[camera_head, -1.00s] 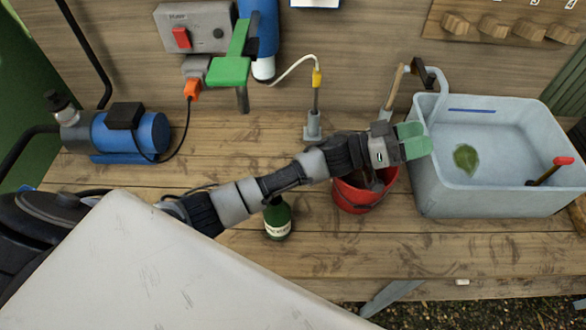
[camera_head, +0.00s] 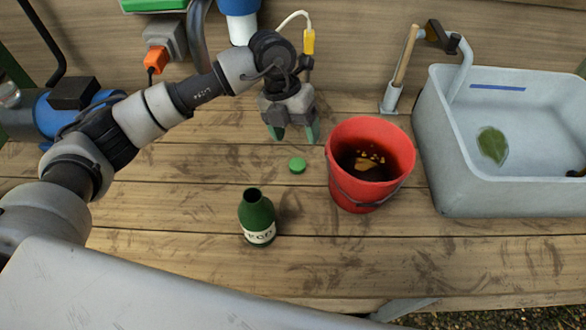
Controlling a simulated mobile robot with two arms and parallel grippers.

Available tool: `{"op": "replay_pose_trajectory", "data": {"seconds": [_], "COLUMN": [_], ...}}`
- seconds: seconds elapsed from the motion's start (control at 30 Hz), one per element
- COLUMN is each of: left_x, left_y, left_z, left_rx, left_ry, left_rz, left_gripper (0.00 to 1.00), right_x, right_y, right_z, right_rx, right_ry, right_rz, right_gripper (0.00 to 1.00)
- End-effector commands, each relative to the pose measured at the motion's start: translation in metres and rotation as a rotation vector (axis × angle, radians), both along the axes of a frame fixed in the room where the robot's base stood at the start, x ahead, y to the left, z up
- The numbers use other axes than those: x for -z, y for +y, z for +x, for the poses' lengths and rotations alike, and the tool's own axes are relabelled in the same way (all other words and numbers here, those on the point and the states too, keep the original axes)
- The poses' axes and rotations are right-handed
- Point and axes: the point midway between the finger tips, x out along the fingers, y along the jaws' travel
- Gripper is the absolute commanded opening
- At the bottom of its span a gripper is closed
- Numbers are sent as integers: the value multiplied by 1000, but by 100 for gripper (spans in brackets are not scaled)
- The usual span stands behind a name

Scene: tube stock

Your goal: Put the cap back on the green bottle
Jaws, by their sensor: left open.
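The green bottle (camera_head: 257,217) stands upright on the wooden bench, its dark mouth open at the top and a white label low on its front. The green cap (camera_head: 297,165) lies on the bench, behind and right of the bottle, apart from it. My left gripper (camera_head: 294,138) points down with its green fingertips spread, just behind the cap. It is empty and not touching the cap, as far as I can see. My right gripper is out of the picture.
A red bucket (camera_head: 342,190) with dark contents stands right of the cap and bottle. A grey sink (camera_head: 432,170) with a leaf (camera_head: 493,145) in it is farther right. A blue pump (camera_head: 50,122) is at the left. The bench front is clear.

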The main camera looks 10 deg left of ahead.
Motion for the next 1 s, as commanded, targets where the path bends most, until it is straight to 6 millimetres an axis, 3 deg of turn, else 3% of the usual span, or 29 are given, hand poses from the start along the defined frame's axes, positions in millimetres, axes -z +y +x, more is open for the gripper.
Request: {"op": "replay_pose_trajectory", "data": {"seconds": [0.03, 0.2, 0.6, 1.0], "left_x": [6, 10, 11, 62], "left_y": [1, 7, 8, 8], "left_z": [3, 10, 11, 10], "left_rx": [38, 103, 110, 108], "left_ry": [-47, -139, -151, -149], "left_rz": [77, 254, 281, 279], "left_gripper": [72, 72, 72, 72], "right_x": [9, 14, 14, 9], "right_y": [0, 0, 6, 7], "right_z": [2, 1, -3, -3], "right_rx": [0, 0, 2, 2], "right_ry": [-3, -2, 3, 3], "right_rz": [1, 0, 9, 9], "right_gripper": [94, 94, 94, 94]}}
